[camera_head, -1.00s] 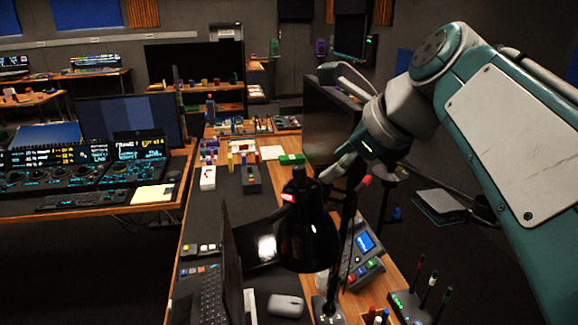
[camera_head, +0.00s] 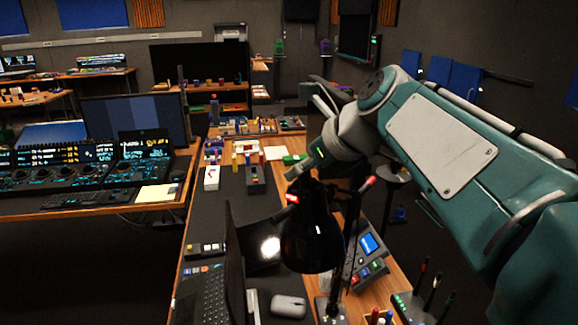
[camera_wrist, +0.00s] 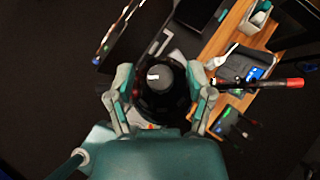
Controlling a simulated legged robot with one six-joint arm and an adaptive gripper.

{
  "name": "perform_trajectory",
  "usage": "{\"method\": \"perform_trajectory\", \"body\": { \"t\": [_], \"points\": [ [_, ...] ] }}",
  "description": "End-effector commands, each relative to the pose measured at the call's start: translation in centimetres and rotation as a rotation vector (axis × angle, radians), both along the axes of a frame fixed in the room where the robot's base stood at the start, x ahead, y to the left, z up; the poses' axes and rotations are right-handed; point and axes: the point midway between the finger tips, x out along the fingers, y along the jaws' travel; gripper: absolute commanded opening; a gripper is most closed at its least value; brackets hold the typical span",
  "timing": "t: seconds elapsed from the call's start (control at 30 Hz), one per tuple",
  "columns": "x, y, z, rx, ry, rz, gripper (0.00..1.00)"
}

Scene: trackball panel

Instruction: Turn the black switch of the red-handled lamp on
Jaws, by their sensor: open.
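The lamp (camera_head: 312,240) has a black shade and stands on the desk, with light showing at its lower left. A red handle (camera_head: 369,183) sticks up on its arm. In the wrist view the round lamp head (camera_wrist: 160,78) lies between my fingers, with a white mark on top, and the red handle (camera_wrist: 295,83) is off to the right. My gripper (camera_wrist: 160,88) is open, one finger on each side of the lamp head; contact cannot be told. In the head view my gripper (camera_head: 297,172) is above and behind the shade. I cannot clearly make out the black switch.
A pen holder (camera_head: 410,303) is at the front right. Small boxes stand farther back on the desk (camera_head: 225,220).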

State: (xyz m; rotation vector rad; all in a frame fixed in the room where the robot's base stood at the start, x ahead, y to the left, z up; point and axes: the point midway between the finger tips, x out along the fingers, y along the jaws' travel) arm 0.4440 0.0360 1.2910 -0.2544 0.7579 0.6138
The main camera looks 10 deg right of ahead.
Motion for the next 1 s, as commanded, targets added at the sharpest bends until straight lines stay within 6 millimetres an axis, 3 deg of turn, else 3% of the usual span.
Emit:
{"method": "perform_trajectory", "body": {
  "t": [0.33,0.4,0.5,1.0],
  "points": [
    [0.30,0.23,-0.40,0.000,0.000,0.000,0.68],
    [0.30,0.23,-0.40,0.000,0.000,0.000,0.36],
    [0.29,0.23,-0.40,0.000,0.000,0.000,0.00],
    [0.35,0.14,-0.51,0.011,0.011,0.064,0.00]
  ]
}}
